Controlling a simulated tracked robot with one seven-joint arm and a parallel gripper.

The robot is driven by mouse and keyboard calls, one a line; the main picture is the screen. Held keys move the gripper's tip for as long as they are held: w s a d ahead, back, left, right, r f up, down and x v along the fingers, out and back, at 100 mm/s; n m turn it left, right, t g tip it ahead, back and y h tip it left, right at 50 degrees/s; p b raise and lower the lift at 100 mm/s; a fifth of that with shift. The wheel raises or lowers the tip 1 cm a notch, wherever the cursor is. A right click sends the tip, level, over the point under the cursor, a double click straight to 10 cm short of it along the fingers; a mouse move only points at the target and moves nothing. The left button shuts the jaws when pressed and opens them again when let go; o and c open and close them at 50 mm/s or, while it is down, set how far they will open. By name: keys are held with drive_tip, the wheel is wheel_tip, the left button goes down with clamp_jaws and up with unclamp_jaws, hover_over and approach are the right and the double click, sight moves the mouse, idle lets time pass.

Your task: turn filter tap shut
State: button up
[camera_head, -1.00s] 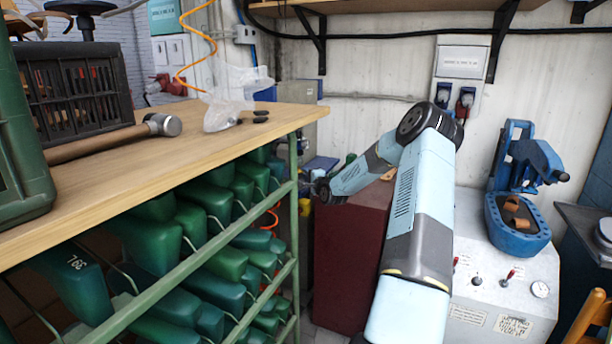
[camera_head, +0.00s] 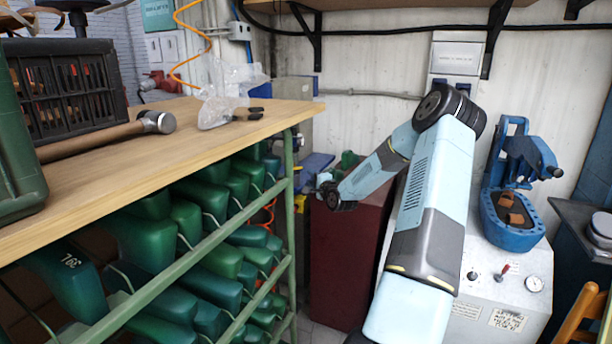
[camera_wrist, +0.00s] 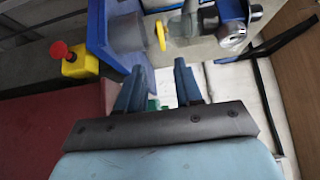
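In the wrist view, a small yellow lever (camera_wrist: 161,35), which looks like the filter tap's handle, stands out in front of grey fittings at the top centre. A grey cylinder (camera_wrist: 127,33) on a blue plate (camera_wrist: 99,30) lies just left of it. My gripper (camera_wrist: 159,70) points toward the lever from below, its two blue fingers apart with nothing between them. The lever appears beyond the fingertips, not between them; I cannot tell the exact distance.
In the wrist view, a yellow box with a red button (camera_wrist: 75,58) is at left and a metal round fitting (camera_wrist: 233,35) at right. In the head view, a dark red cabinet (camera_head: 345,265) stands below my forearm, between a shoe-last rack (camera_head: 240,305) and a blue press (camera_head: 513,190).

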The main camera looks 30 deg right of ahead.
drive_tip(key=s, duration=0.5)
drive_tip(key=shift+s, duration=0.35)
